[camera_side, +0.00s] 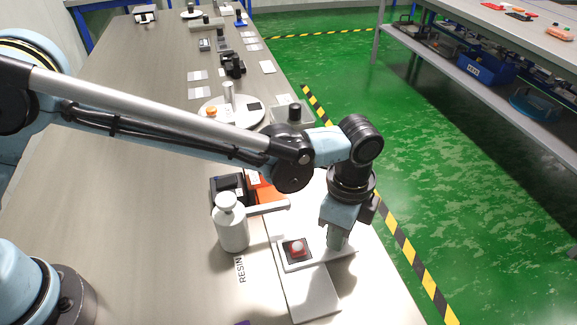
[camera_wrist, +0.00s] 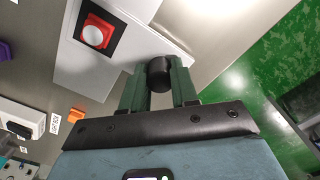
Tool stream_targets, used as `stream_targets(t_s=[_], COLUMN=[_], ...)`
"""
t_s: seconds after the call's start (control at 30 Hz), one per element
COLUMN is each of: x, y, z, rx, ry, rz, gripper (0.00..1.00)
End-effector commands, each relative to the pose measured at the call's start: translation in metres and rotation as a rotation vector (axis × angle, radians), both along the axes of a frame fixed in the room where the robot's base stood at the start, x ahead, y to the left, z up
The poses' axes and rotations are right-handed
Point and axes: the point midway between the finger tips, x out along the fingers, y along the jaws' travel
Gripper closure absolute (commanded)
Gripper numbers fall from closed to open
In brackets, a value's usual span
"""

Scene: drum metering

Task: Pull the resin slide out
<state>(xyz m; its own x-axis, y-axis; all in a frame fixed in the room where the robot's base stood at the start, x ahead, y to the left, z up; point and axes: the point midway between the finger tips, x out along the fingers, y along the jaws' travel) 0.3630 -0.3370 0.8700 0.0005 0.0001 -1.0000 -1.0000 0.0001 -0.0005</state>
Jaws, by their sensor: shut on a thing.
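My gripper (camera_side: 338,240) points down over the white plate beside the RESIN label (camera_side: 240,270). In the wrist view its two green fingers (camera_wrist: 160,85) are shut on a black knob (camera_wrist: 159,70) at one end of a white slide plate (camera_wrist: 140,42). The slide also shows in the side view (camera_side: 318,257), lying across a longer white strip (camera_side: 308,297). A red square with a white round top (camera_side: 298,248) sits on a black patch of the plate; it also shows in the wrist view (camera_wrist: 95,34). The knob is hidden in the side view.
A white bottle-like drum (camera_side: 231,225) stands left of the slide, close to an orange block (camera_side: 265,190). A round white tray (camera_side: 250,118) is farther back. The table's right edge is close to my gripper, with green floor (camera_side: 440,200) beyond.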

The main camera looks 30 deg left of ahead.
Motion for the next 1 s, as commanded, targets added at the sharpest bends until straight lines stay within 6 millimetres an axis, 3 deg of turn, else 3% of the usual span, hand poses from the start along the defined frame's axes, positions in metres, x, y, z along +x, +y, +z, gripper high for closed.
stream_targets(t_s=[0.3,0.77,0.8,0.87,1.0], x=[-0.027,-0.033,-0.033,-0.033,-0.032], y=[-0.027,-0.033,-0.033,-0.033,-0.032], z=[0.001,0.001,0.001,0.001,0.001], rx=[0.001,-0.003,-0.003,-0.004,-0.003], ry=[0.002,0.006,0.006,0.006,0.004], rz=[-0.002,-0.005,-0.005,-0.005,-0.004], gripper=[1.0,1.0,0.7,0.61,0.61])
